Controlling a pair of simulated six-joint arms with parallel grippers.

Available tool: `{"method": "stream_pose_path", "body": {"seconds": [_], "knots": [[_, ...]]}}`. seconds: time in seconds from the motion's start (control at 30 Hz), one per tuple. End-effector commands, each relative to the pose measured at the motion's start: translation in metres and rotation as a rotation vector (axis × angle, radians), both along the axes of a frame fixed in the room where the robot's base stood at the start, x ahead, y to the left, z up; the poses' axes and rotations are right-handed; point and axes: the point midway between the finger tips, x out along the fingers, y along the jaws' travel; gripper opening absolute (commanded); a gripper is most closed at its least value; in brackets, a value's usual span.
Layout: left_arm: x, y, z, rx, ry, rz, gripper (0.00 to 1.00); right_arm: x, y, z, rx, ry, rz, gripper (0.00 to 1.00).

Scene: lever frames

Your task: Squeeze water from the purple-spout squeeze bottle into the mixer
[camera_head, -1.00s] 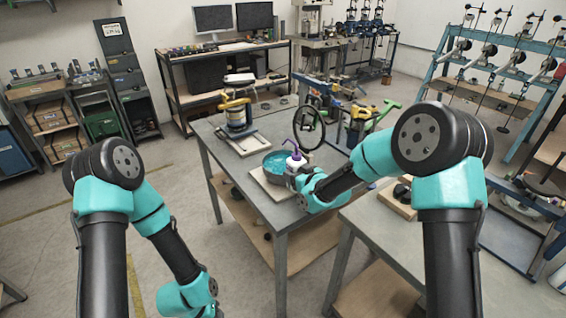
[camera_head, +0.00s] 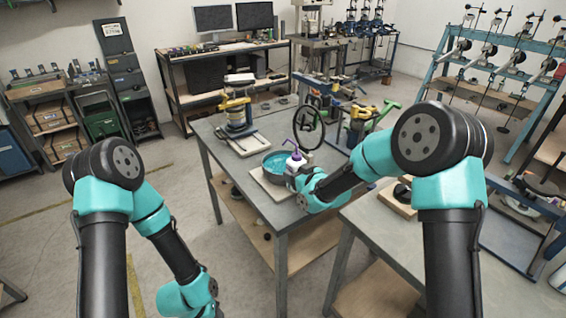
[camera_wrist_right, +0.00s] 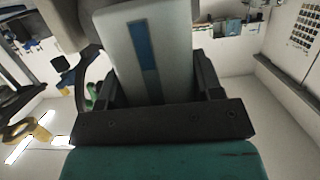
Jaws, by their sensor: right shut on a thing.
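The squeeze bottle (camera_head: 294,162), white with a purple spout, is upright at the right edge of the mixer in the head view. The mixer (camera_head: 271,156) is a round teal bowl on a pale board. My right gripper (camera_head: 296,177) is shut on the bottle, whose white body (camera_wrist_right: 155,50) with a blue stripe fills the middle of the right wrist view between the dark fingers. The spout leans over the bowl's right side. I cannot see whether water comes out. My left arm hangs at the lower left and its fingers are out of the picture.
A yellow-topped device (camera_head: 237,115) stands behind the mixer on the grey table (camera_head: 257,215). A dark handwheel (camera_head: 309,128) and a yellow-and-dark machine (camera_head: 359,122) stand to the right.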

Motion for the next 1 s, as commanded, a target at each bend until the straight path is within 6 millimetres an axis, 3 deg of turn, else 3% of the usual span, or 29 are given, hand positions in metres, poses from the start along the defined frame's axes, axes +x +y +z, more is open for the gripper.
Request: {"method": "stream_pose_path", "body": {"seconds": [0.27,1.0], "knots": [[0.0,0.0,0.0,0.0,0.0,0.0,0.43,0.0,0.0,0.007,0.001,-0.003,0.0,0.46],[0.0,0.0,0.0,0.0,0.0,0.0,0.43,0.0,0.0,0.05,0.0,-0.002,0.0,0.46]]}}
